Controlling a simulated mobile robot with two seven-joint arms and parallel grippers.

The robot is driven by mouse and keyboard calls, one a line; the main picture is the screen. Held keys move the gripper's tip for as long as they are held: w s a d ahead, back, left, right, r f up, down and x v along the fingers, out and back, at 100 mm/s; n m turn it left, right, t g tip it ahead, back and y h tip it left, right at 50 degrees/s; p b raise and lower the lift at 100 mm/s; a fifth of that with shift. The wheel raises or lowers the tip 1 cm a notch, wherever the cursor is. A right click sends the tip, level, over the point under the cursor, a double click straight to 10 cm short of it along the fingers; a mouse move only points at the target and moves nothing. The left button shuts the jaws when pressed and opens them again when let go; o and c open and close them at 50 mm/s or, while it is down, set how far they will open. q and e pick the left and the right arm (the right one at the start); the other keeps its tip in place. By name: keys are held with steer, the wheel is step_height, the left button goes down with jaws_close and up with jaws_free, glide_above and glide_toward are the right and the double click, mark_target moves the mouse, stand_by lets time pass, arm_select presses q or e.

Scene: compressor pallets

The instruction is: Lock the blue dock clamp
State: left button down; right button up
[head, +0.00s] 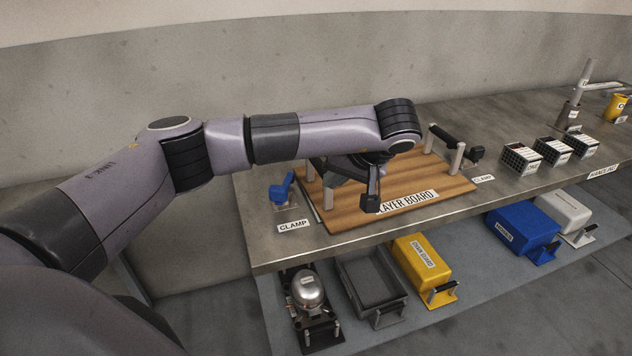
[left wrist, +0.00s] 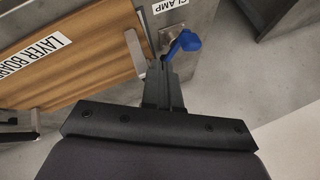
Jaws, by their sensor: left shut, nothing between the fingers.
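The blue dock clamp (head: 283,189) stands on a small metal plate at the left end of the bench, beside a CLAMP label (head: 293,226). Its blue lever slants upward. In the left wrist view the blue lever (left wrist: 184,43) shows just beyond and to the right of my fingers. My left gripper (head: 371,203) is shut and empty, pointing down above the layer board, right of the clamp in the head view. In the left wrist view the gripper (left wrist: 153,65) overlaps part of the clamp's base, so contact cannot be told. My right gripper is not in view.
The wooden layer board (head: 455,187) with upright handles lies beside the clamp. A dark clamp (head: 477,153) stands at its right. Black crates (head: 522,157) are farther right. Below are a compressor (head: 307,290), a grey tray (head: 372,282), yellow (head: 424,262) and blue (head: 522,230) boxes.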

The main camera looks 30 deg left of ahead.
arm_select(q)
glide_toward(288, 198)
steer(key=f, duration=0.1)
steer(key=w+f, duration=0.1)
steer(key=w+d+f, duration=0.1)
steer(key=f, duration=0.1)
steer(key=shift+w, duration=0.2)
steer(key=shift+s+a+p, duration=0.35)
steer(key=shift+a+p, duration=0.05)
steer(key=shift+a, duration=0.5)
steer(key=shift+s+a+p, duration=0.3)
steer(key=shift+a+p, duration=0.1)
steer(key=shift+a, duration=0.55)
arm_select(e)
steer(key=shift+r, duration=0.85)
arm_select(q)
steer(key=shift+a, duration=0.1)
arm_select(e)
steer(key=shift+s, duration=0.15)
arm_select(q)
steer(key=shift+s+m+t, duration=0.2)
steer(key=shift+m+t, duration=0.1)
steer(key=shift+m, duration=0.1)
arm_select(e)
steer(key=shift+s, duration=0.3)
